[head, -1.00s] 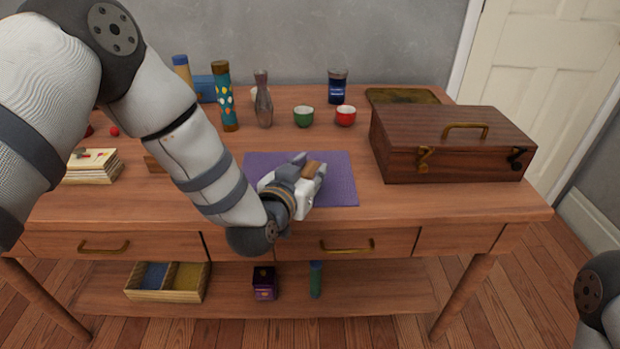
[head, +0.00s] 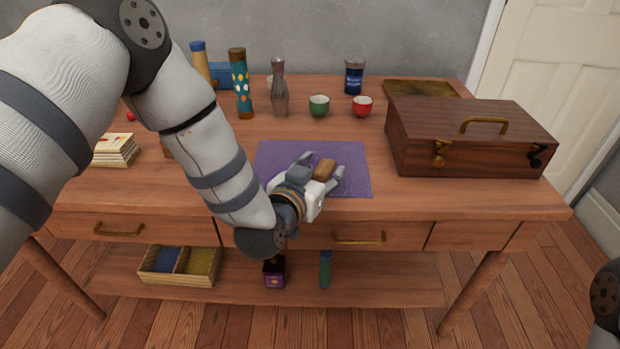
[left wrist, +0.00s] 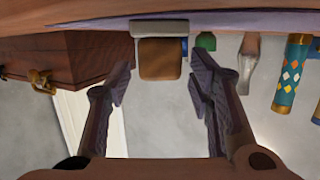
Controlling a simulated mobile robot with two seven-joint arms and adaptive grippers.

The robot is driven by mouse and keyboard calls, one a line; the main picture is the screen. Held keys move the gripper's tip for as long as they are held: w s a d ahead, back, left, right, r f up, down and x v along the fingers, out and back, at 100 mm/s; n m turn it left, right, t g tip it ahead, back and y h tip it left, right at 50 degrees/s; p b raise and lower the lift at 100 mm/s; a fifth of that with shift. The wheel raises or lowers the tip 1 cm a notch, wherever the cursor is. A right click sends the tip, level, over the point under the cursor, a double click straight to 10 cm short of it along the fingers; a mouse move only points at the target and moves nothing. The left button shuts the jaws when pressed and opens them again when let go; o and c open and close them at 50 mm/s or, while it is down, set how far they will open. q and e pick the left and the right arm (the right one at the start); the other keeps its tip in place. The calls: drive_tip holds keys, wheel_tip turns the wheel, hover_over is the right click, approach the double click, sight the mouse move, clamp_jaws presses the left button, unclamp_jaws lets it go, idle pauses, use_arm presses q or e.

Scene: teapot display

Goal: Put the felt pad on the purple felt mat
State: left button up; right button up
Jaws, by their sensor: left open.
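The felt pad (head: 324,168) is a brown block; in the left wrist view the felt pad (left wrist: 160,58) also shows a grey layer against the mat. The purple felt mat (head: 350,155) lies flat near the table's front edge, and its edge shows in the left wrist view (left wrist: 100,24). The pad appears to rest on the mat. My left gripper (head: 325,166) is open, low over the mat's front part, with its fingers apart on either side of the pad. The hand hides part of the mat and pad. My right gripper is out of view.
A wooden case (head: 465,140) stands right of the mat. Stacked cards (head: 115,150) lie at the left. The table right of the mat's front is clear.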

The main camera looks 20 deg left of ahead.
use_arm(q)
drive_tip(key=p+v, duration=0.1)
drive_tip(key=v, duration=0.9)
drive_tip(key=s+a+f+g, duration=0.2)
drive_tip(key=s+f+g, duration=0.7)
drive_tip(key=s+f, duration=0.8)
drive_tip(key=s+a+f+g, duration=0.1)
drive_tip(key=s+f+g, duration=0.1)
drive_tip(key=s, duration=0.7)
drive_tip(key=s+a+f+n+g+y, duration=0.1)
drive_tip(key=s+g, duration=0.3)
drive_tip(key=s, duration=0.5)
drive_tip(key=s+a+f+g, duration=0.2)
drive_tip(key=s+a+g, duration=0.1)
drive_tip(key=s, duration=0.6)
drive_tip(key=shift+f+n+g+y, duration=0.3)
drive_tip(key=shift+n+g, duration=0.1)
drive_tip(key=shift+g, duration=0.2)
